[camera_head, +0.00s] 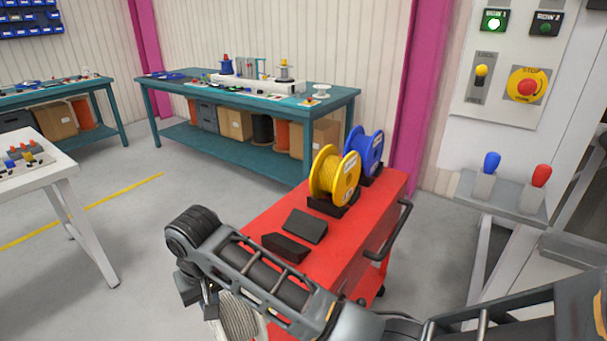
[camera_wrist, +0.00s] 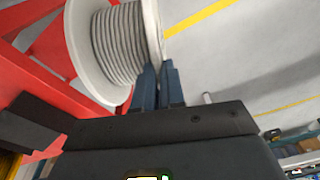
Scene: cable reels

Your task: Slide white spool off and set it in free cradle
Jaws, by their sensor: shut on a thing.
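The white spool (camera_head: 238,318), wound with grey cable, is low in the head view, mostly hidden behind my arm and beside the red cart. In the wrist view the white spool (camera_wrist: 118,35) fills the upper left. My gripper (camera_wrist: 157,75) is shut on the rim of its near flange, one finger on each side. In the head view my arm hides the fingertips. The free cradle (camera_head: 285,248), dark and empty, lies on the cart top with its other dark block (camera_head: 305,225) close behind. Whether the spool touches anything besides my gripper cannot be told.
The red cart (camera_head: 345,253) carries a yellow spool (camera_head: 333,174) and a blue spool (camera_head: 365,152) in cradles at its far end. A handle (camera_head: 391,232) runs along its right side. A white table (camera_head: 52,182) stands left. Open floor (camera_head: 150,245) lies between.

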